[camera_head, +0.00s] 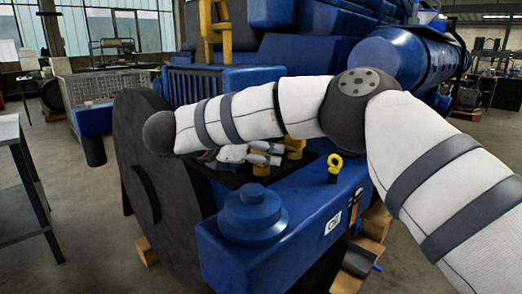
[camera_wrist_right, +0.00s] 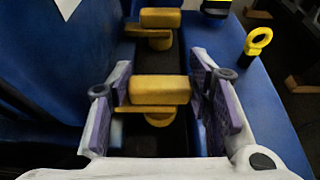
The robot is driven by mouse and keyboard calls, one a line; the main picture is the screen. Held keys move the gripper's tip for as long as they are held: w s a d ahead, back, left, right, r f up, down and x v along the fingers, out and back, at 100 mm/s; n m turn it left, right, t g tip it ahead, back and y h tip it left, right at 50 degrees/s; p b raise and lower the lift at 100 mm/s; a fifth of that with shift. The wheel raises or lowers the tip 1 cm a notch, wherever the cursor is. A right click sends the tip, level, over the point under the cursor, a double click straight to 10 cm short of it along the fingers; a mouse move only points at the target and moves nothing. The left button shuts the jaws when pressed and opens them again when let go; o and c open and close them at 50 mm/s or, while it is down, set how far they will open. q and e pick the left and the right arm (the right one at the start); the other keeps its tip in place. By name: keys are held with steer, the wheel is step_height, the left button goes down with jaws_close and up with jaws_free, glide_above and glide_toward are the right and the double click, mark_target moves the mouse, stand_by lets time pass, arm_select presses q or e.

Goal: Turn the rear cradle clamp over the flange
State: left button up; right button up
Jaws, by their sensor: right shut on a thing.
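My right gripper (camera_head: 277,153) is low over the dark recess in the blue engine's side. In the wrist view its two purple-padded fingers (camera_wrist_right: 160,100) stand on either side of a yellow cradle clamp (camera_wrist_right: 160,90), shut on it. This clamp has a block-like bar on a short round post, and its bar lies crosswise between the fingers. A second yellow clamp (camera_wrist_right: 158,20) sits farther up the wrist view, free of the fingers. In the head view yellow clamp parts show beside (camera_head: 295,153) and below (camera_head: 261,170) the gripper. The flange cannot be made out clearly. My left gripper is out of view.
A yellow eye bolt (camera_head: 335,163) stands on the blue ledge right of the gripper; it also shows in the wrist view (camera_wrist_right: 258,42). A blue round cap (camera_head: 252,212) is in front. A large dark wheel (camera_head: 142,175) is at left. My right forearm crosses above the recess.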

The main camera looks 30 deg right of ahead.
steer(key=shift+f, duration=0.1)
steer(key=o, duration=1.2)
steer(key=shift+c, duration=0.2)
steer(key=v, duration=1.2)
